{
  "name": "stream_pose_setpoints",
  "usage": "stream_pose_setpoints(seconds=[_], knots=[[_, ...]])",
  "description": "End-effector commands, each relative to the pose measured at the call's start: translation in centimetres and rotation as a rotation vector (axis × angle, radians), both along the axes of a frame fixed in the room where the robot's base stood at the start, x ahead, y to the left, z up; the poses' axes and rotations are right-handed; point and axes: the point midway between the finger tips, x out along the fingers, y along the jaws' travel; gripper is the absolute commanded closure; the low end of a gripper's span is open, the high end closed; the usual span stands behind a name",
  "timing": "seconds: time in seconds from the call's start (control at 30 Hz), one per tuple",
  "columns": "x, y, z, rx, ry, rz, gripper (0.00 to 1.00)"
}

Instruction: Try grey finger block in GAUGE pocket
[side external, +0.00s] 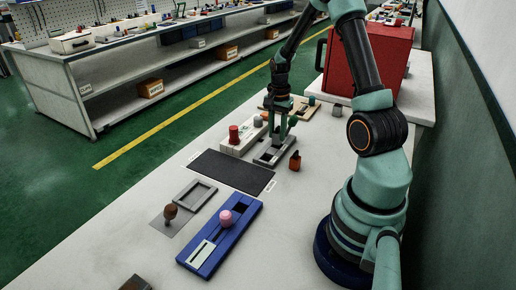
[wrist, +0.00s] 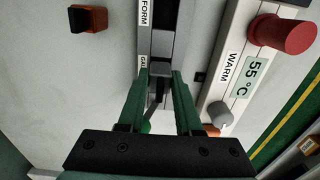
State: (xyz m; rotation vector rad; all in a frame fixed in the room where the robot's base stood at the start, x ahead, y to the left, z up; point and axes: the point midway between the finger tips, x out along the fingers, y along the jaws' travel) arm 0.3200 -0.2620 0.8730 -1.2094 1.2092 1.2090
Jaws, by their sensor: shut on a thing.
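My gripper (wrist: 162,76) is shut on the grey finger block (wrist: 160,83), which shows narrowly between its two green fingers in the wrist view. In the side view my gripper (side external: 274,138) is low over the narrow grey fixture (side external: 268,159). The fixture (wrist: 143,35) runs up from the fingertips in the wrist view, with a FORM label at its far part and a partly hidden label starting with G beside the fingertips. The pocket there is mostly covered by the fingers and block. I cannot tell whether the block is inside it or just above.
A white heater box (side external: 248,136) with a red knob (wrist: 283,33) and a 55°C WARM display stands close beside the fixture. An orange-and-black block (side external: 295,161) lies on the other side. A black mat (side external: 230,170) and a blue fixture (side external: 196,263) lie nearer the camera.

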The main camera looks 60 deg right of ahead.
Motion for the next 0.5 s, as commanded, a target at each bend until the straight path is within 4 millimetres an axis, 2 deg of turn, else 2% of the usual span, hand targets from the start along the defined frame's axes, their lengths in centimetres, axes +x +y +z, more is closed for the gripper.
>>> stream_pose_setpoints(seconds=[0.5], knots=[[0.02, -0.01, -0.79, 0.000, 0.000, 0.000, 1.00]])
